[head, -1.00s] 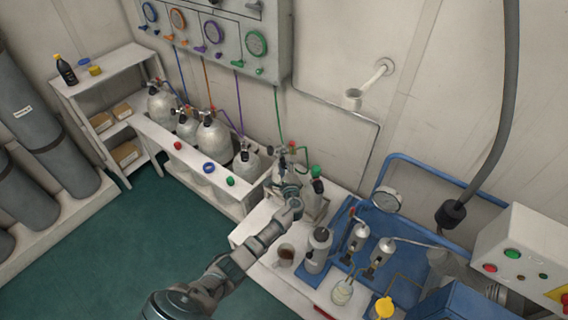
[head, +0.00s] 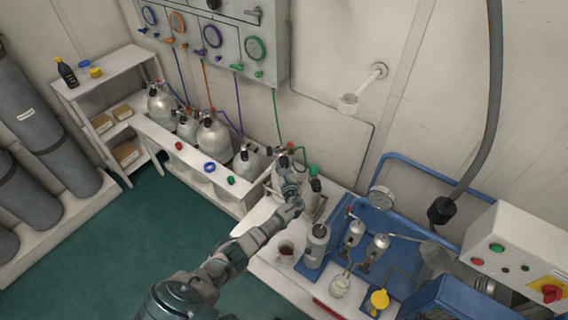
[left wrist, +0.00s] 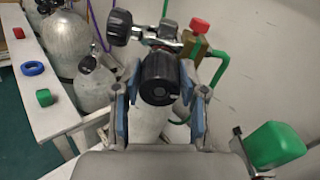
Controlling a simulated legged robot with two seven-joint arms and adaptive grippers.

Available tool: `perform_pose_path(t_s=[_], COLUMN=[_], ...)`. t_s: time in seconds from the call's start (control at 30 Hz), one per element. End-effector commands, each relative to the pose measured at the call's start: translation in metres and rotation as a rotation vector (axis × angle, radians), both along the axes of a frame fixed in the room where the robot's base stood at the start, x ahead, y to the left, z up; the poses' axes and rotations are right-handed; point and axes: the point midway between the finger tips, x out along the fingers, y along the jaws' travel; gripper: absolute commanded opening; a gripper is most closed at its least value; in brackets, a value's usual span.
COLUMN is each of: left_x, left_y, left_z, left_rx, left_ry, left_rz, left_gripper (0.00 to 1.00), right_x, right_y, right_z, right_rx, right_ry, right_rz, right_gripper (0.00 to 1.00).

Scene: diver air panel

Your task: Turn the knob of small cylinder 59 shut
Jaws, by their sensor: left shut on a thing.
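My left gripper (head: 287,172) reaches to the top of a small pale cylinder at the left end of the white bench. In the left wrist view my left gripper (left wrist: 160,82) is shut on a black round knob (left wrist: 157,88), with a blue-padded finger on each side. The pale cylinder body (left wrist: 150,123) shows below the knob. Its valve (left wrist: 160,32) has a second black handwheel (left wrist: 117,27) on the left and a red knob (left wrist: 200,26) on the right. No number 59 is readable. My right gripper is not in view.
A green-capped cylinder (head: 314,178) stands close on the right. Several larger cylinders stand in a white rack (head: 185,160) to the left. A mug (head: 286,248), a grey bottle (head: 315,245) and a blue pump unit (head: 372,215) are on the bench. A gauge panel (head: 225,30) hangs above.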

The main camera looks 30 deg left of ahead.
Motion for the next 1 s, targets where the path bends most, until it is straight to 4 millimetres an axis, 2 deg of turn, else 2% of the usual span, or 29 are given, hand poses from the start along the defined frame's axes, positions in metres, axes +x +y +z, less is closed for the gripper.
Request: perform_pose_path(t_s=[0.03, 0.3, 0.7, 0.73, 0.8, 1.0], left_x=[-0.0028, -0.0030, -0.0029, -0.0029, -0.0027, -0.0019], left_y=[-0.0016, -0.0014, -0.0014, -0.0014, -0.0014, -0.0006], left_z=[-0.0082, -0.0095, -0.0096, -0.0096, -0.0087, -0.0041], left_rx=[0.005, 0.043, 0.045, 0.045, 0.047, 0.049], left_ry=[0.024, 0.059, 0.061, 0.061, 0.059, 0.052], left_rz=[-0.002, -0.001, -0.001, -0.001, -0.001, 0.000], left_gripper=[0.07, 0.07, 0.07, 0.49, 0.67, 0.68], right_x=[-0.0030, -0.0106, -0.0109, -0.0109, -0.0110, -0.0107], right_y=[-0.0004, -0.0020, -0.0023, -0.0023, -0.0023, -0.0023], right_z=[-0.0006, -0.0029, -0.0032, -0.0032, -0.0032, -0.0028], right_rx=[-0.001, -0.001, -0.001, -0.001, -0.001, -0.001], right_ry=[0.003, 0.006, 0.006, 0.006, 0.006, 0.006], right_rz=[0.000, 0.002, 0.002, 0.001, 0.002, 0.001], right_gripper=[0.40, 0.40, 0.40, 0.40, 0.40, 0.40])
